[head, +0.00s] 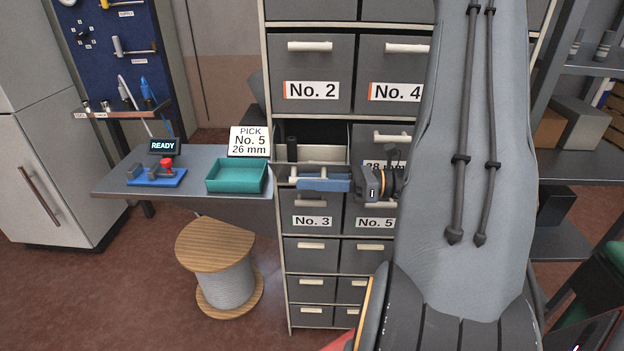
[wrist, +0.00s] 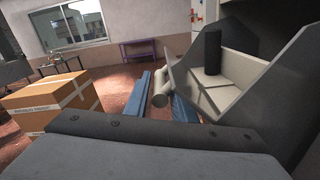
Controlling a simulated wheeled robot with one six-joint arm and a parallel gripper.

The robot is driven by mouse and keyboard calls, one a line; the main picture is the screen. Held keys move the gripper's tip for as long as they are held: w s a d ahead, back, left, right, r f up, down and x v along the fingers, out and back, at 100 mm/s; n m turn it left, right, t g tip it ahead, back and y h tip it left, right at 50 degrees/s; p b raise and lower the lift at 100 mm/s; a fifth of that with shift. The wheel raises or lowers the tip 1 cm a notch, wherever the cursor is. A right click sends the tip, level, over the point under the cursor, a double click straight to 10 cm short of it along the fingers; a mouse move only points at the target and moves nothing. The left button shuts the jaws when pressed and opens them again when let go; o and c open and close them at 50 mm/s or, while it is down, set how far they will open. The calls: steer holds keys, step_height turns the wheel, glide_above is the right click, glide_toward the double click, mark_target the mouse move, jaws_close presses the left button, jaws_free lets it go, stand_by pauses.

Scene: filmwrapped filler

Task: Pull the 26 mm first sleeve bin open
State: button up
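The pulled-out bin (head: 335,153) sits under No. 2 and above No. 3 in the head view. Its label is hidden, so I cannot read its size. In the wrist view the open bin (wrist: 235,98) shows pale compartments and a black upright sleeve (wrist: 212,52). In the head view my gripper (head: 325,182) is in front of this bin. The bin to its right carries a partly covered "28 mm" label (head: 376,164).
A sign (head: 249,141) reads PICK No. 5 26 mm. A teal tray (head: 236,190) and a READY display (head: 164,146) stand on the side table (head: 200,160). A cable reel (head: 215,245) stands below. A cardboard box (wrist: 50,105) shows in the wrist view.

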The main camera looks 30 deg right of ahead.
jaws_close()
